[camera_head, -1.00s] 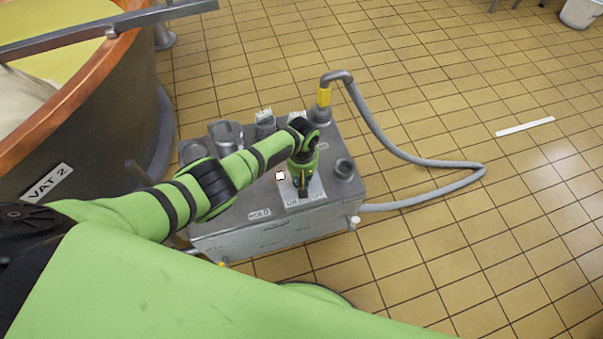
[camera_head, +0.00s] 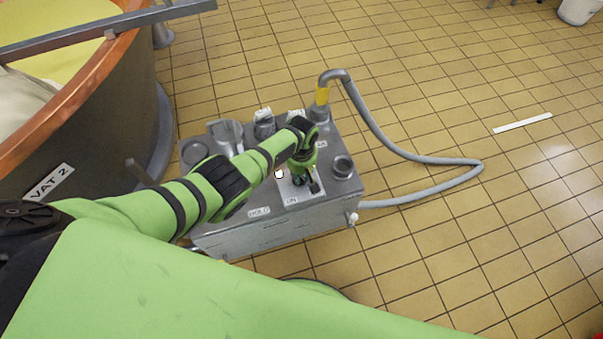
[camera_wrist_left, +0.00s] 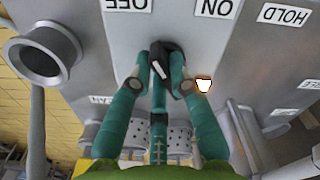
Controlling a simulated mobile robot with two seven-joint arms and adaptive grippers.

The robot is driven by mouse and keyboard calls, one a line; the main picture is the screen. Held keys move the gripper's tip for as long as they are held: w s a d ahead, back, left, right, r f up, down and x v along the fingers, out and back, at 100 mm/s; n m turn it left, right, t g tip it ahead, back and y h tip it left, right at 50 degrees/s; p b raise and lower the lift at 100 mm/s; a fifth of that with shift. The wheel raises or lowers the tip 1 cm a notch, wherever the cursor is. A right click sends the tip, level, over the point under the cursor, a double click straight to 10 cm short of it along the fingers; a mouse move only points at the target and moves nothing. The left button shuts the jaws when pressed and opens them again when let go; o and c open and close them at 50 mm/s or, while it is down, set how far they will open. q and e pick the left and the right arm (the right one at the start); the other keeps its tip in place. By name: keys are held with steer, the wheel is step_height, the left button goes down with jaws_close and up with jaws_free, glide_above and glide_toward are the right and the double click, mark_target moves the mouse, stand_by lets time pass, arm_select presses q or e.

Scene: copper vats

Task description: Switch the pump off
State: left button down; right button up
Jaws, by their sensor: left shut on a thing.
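The grey pump box (camera_head: 240,238) stands on the floor with a pale switch plate (camera_wrist_left: 178,25) on its top. The plate carries an OFF label (camera_wrist_left: 125,4) and an ON label (camera_wrist_left: 214,8), upside down in the wrist view. A black switch lever (camera_wrist_left: 162,58) rises from the plate, slightly nearer the OFF side. My left gripper (camera_head: 300,180) reaches down over the plate, and in the wrist view its teal fingers (camera_wrist_left: 161,88) are shut on the lever. A small white light (camera_head: 279,174) glows beside the plate. In the head view, the OFF label is hidden. My right gripper is out of view.
A grey hose (camera_head: 420,160) runs from a pipe with a yellow band and loops over the tiles to the right. A round port (camera_head: 342,167) stands right of the switch. The copper-rimmed vat (camera_head: 90,85) is at the left. Open floor lies to the right.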

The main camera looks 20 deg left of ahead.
arm_select(q)
steer(key=shift+a, duration=0.1)
steer(key=c, duration=1.1)
jaws_free()
steer(key=shift+c, duration=0.2)
steer(key=shift+r, duration=0.1)
steer(key=shift+r, duration=0.15)
step_height(320, 180, up, 12)
steer(key=shift+f, duration=0.2)
